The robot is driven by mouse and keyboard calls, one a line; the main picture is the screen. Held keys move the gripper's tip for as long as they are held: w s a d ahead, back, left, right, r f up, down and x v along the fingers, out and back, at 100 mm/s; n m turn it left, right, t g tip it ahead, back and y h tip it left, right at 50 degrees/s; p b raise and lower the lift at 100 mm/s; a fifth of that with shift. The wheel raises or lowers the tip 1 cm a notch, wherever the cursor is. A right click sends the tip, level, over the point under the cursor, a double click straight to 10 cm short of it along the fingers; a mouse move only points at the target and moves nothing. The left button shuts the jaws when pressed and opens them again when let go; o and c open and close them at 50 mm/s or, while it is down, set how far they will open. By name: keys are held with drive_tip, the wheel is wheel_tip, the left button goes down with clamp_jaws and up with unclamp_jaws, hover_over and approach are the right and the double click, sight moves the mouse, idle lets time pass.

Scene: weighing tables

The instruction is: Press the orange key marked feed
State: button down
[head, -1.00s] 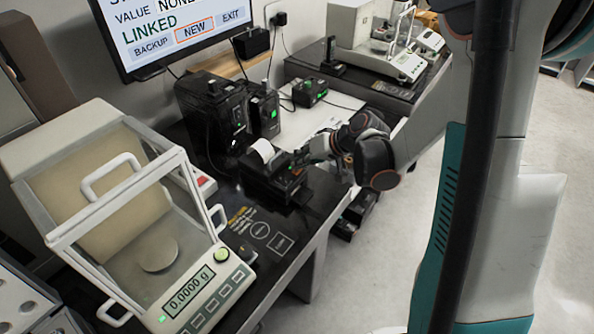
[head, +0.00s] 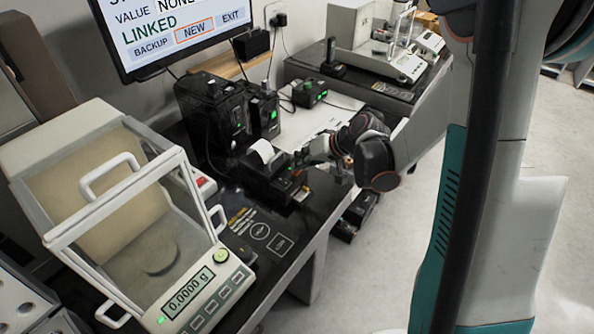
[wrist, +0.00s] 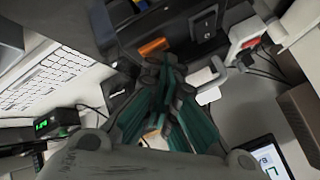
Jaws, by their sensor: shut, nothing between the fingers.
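The black label printer (head: 262,184), with white paper standing out of its top, sits on the dark table in the head view. In the wrist view an orange key (wrist: 153,47) lies on a black housing just beyond my fingertips. My gripper (wrist: 165,64) is shut and empty, its tips close to the key; I cannot tell whether they touch. In the head view my gripper (head: 308,158) is beside the printer's right side, small and partly merged with the dark background.
A balance with a glass draft shield (head: 110,215) stands at the front left, reading 0.0000 g. Black boxes with green lights (head: 240,112) stand behind the printer. A monitor (head: 180,35) hangs above. A white keyboard (wrist: 50,80) shows left in the wrist view.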

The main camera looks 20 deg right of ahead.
drive_tip(key=shift+r+p, duration=0.3)
drive_tip(key=shift+r, duration=0.35)
drive_tip(key=shift+r+p, duration=1.75)
drive_tip(key=shift+r, duration=0.75)
